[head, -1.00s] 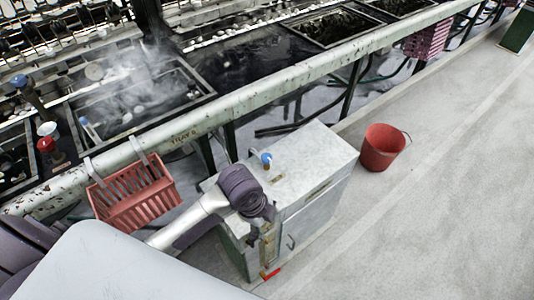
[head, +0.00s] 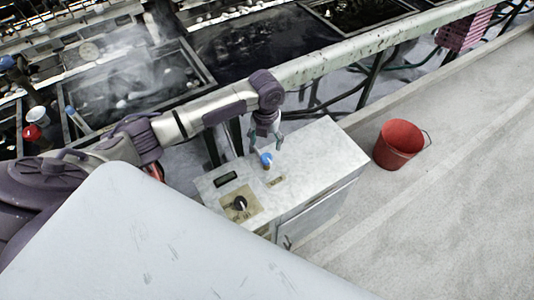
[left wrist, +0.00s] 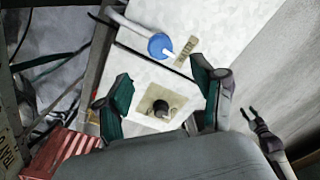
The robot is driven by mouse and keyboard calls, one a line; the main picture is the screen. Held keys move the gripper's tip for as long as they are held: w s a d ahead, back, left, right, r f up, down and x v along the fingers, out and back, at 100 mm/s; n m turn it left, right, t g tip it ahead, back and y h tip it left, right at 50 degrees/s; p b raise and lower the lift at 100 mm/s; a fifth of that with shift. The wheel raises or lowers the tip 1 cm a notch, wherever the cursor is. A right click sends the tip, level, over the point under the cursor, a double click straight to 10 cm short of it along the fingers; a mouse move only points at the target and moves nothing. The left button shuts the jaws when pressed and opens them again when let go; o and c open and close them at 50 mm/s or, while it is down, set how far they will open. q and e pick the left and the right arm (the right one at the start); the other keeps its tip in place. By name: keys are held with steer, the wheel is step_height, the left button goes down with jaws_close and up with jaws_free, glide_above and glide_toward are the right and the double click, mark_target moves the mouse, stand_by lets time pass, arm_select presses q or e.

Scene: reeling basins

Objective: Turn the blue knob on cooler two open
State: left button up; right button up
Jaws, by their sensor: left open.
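The blue knob (head: 266,158) sits on a fitting on top of a pale cabinet (head: 315,150); no number is legible on it. My left gripper (head: 265,137) is just above and behind the knob in the head view, pointing down. In the left wrist view, the blue knob (left wrist: 160,46) sits on a white pipe, beyond the two fingertips of my left gripper (left wrist: 160,75). The fingers are spread and empty, apart from the knob. A gripper, apparently my right one (left wrist: 249,114), shows small at the right; its opening is unclear.
A black dial (head: 240,203) on a tan plate and a dark display (head: 226,179) are on the cabinet top. A green rail (head: 340,50) runs behind it, with steaming basins beyond. A red bucket (head: 399,143) stands right on open floor. A red basket (left wrist: 80,143) shows in the wrist view.

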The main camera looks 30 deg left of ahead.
arm_select(q)
glide_above(267, 157)
step_height(267, 157, down, 4)
steer(key=shift+f, duration=0.2)
step_height(267, 157, down, 4)
steer(key=shift+r, duration=0.25)
steer(key=shift+f, duration=0.45)
steer(key=c, duration=1.1)
steer(key=shift+c, duration=0.2)
arm_select(e)
steer(key=w, duration=0.3)
steer(key=shift+a+r, duration=0.1)
steer(key=shift+a, duration=0.05)
